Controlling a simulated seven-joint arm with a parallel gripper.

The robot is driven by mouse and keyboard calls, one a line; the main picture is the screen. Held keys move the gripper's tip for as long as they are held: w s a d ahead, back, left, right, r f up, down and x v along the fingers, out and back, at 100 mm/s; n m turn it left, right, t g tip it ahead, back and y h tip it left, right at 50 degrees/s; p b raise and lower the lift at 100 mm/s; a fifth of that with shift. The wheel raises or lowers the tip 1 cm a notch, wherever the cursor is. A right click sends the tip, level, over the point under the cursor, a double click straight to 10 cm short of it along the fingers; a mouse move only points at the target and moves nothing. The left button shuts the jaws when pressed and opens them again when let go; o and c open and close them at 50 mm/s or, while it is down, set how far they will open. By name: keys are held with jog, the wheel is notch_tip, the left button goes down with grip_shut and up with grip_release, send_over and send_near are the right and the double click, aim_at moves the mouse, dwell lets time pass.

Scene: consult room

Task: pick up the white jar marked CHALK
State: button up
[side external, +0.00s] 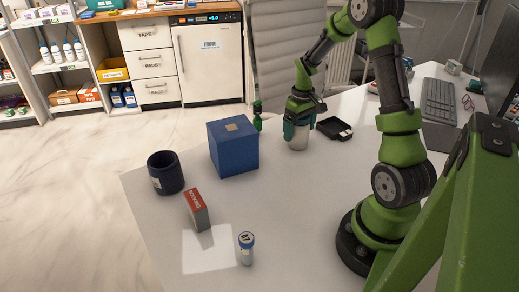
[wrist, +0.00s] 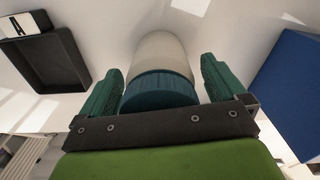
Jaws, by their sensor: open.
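A white jar (side external: 297,140) stands upright on the white desk, below my gripper (side external: 297,128). In the wrist view the jar's pale body (wrist: 160,52) and dark teal lid (wrist: 158,88) sit between the two green fingers of my gripper (wrist: 161,68). The fingers are open, one on each side of the lid, with a visible gap at each side. I cannot read any CHALK marking on the jar in either view. The jar's top is largely hidden by my gripper in the side view.
A blue box (side external: 233,150) stands left of the jar, and a black tray (side external: 335,128) lies close to its right. The desk between the jar and vial is clear.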

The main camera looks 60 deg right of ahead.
jog(key=shift+f, duration=0.1)
jog(key=c, duration=1.1)
